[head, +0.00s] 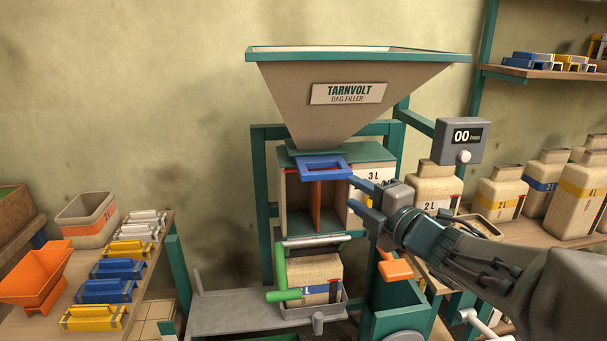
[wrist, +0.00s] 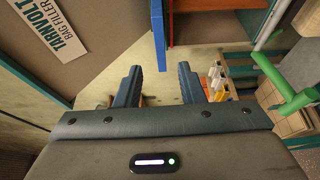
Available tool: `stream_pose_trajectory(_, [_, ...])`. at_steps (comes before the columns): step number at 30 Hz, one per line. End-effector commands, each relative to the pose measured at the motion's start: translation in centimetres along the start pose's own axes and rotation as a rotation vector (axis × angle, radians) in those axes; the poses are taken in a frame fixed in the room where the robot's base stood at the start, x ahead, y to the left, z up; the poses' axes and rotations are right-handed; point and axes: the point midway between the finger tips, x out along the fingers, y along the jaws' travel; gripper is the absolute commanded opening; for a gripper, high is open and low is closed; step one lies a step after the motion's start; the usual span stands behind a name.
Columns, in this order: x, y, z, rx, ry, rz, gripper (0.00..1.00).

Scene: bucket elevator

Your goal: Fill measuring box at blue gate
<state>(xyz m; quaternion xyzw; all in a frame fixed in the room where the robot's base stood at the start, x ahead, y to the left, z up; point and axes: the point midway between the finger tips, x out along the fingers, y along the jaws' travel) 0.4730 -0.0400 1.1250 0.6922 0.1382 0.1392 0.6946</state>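The blue gate (head: 322,172) sits under the hopper (head: 345,120), on top of the measuring box (head: 296,200). The box has an open front, an orange-red divider (head: 316,205) and a "3 L" label at its right. My gripper (head: 352,191) is open and empty, at the front right of the box, just right of the blue gate and a little below it. In the wrist view, the blue gate (wrist: 158,35) shows as a blue bar just ahead of the gap between my fingertips (wrist: 160,70); I cannot tell if they touch. No fill shows in the box.
A counter (head: 461,137) reads 00. Below the box are a green handle (head: 281,270) and a bag (head: 318,272) on a tray. An orange lever (head: 395,268) lies below my gripper. Side tables hold coloured gates (head: 108,290), an orange funnel (head: 36,275) and several labelled bags (head: 498,195).

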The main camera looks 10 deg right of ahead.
Motion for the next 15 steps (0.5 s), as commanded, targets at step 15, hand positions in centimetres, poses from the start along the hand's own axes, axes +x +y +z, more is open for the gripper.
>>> stream_pose_trajectory(15, [9.9, 0.0, 0.0, 0.002, -0.001, -0.002, 0.35])
